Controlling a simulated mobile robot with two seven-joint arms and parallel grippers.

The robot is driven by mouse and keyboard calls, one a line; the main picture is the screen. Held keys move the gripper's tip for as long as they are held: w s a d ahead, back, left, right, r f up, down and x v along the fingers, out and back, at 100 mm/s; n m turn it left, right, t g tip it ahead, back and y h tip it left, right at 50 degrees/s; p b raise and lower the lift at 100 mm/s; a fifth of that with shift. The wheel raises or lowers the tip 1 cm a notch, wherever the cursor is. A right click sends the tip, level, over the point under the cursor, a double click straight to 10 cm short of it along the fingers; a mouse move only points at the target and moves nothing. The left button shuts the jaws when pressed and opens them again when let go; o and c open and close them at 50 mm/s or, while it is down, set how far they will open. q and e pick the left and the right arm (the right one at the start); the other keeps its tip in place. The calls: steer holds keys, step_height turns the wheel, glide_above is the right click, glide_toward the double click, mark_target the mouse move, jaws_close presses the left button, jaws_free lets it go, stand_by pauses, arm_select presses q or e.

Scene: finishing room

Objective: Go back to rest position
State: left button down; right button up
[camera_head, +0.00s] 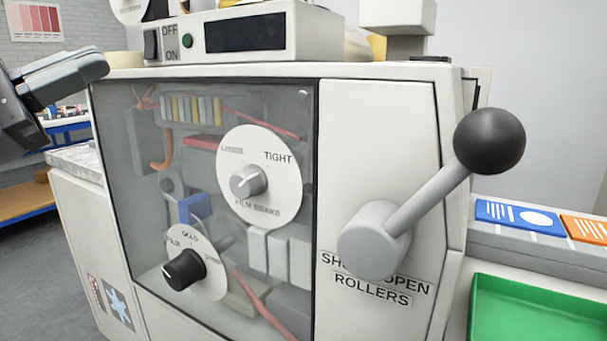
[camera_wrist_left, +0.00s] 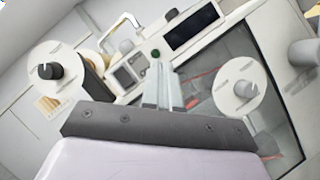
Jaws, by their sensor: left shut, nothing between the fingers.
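My left gripper (camera_head: 100,66) reaches in from the left edge of the head view, beside the upper left corner of the machine's clear side panel. It is shut and empty. In the left wrist view its closed fingers (camera_wrist_left: 165,92) point toward the machine's top, near the green button (camera_wrist_left: 155,54). They appear apart from the machine. My right gripper is in neither view.
The laminating machine (camera_head: 390,130) fills the middle. Its roller lever (camera_head: 430,205) with a black ball sticks out to the right. Dials (camera_head: 248,181) show on the panel. A green tray (camera_head: 540,310) lies at the lower right. Open floor (camera_head: 45,265) shows at left.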

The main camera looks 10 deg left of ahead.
arm_select(q)
steer(key=w+a+f+m+y, duration=0.2)
steer(key=a+f+m+y, duration=0.2)
steer(key=f+m+y, duration=0.9)
steer(key=w+a+f+m+y, duration=0.1)
steer(key=a+f+m+y, duration=0.4)
steer(key=f+m, duration=1.3)
steer(key=s+d+f+n+g+h, duration=0.1)
steer(key=s+d+f+n+g, duration=0.5)
steer(key=s+f, duration=0.5)
steer(key=s+d+f+n+g+h, duration=0.2)
steer(key=s+d+f+n+g, duration=0.6)
steer(key=f, duration=0.6)
steer(key=w+m+t+p, duration=0.1)
steer(key=t+p, duration=0.2)
steer(key=w+d+t+h+p, duration=0.1)
steer(key=w+t+p, duration=0.1)
steer(key=p, duration=0.1)
steer(key=w+d+m+t+h+p, duration=0.1)
steer(key=t+p, duration=0.2)
steer(key=shift+w+r+m+t+p, duration=0.15)
steer(key=shift+w+m+t+p, duration=0.15)
steer(key=shift+w, duration=0.05)
